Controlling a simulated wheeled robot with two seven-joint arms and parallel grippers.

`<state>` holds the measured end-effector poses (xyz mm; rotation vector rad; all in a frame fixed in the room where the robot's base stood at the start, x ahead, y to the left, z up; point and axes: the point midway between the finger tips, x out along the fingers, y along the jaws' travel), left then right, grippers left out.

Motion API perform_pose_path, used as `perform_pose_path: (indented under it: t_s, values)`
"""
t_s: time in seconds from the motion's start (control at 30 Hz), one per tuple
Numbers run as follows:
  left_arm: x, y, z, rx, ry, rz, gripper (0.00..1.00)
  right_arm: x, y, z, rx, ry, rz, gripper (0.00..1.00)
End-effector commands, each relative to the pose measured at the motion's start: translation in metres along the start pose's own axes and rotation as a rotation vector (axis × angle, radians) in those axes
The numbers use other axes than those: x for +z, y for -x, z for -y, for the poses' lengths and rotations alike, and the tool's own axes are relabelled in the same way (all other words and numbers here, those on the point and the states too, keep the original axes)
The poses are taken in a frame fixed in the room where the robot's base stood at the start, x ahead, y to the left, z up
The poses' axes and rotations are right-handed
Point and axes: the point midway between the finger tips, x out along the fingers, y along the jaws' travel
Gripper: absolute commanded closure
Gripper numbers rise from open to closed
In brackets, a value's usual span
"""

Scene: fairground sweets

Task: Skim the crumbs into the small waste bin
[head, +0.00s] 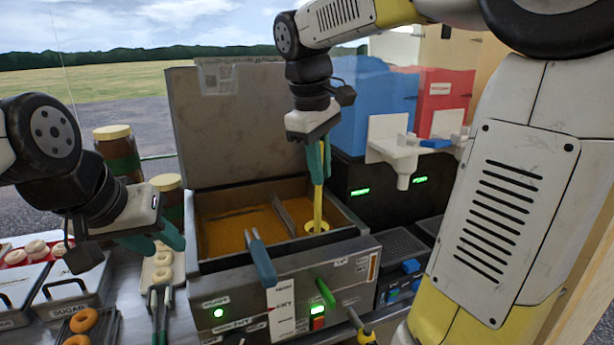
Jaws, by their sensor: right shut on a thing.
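My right gripper (318,165) is shut on the upright yellow handle of a skimmer (318,205) above the fryer (325,258). The skimmer's round yellow head is down at the oil (235,235), in the right part of the fryer well. Crumbs are too small to tell in the oil. My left gripper (158,242) is open and empty, left of the fryer, with its green fingers apart. I cannot make out a small waste bin in this view.
The fryer's lid (235,120) stands raised behind the well. A blue-handled basket (262,262) hangs at its front. Jars (118,155), tongs (160,310), a sugar tray (75,300) and doughnuts (84,320) lie left. A drinks machine (375,185) stands right.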

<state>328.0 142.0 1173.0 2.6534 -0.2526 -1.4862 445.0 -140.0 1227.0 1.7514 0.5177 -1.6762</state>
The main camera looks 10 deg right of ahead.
Motion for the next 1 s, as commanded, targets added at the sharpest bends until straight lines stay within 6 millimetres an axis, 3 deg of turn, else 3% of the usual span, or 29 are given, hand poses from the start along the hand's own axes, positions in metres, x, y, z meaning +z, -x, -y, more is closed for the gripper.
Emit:
perform_pose_path:
  t_s: [1.0]
  values:
    - [0.000, 0.000, 0.000, 0.000, 0.000, 0.000, 0.64, 0.002, 0.090, -0.017, 0.000, -0.001, -0.002, 1.00]
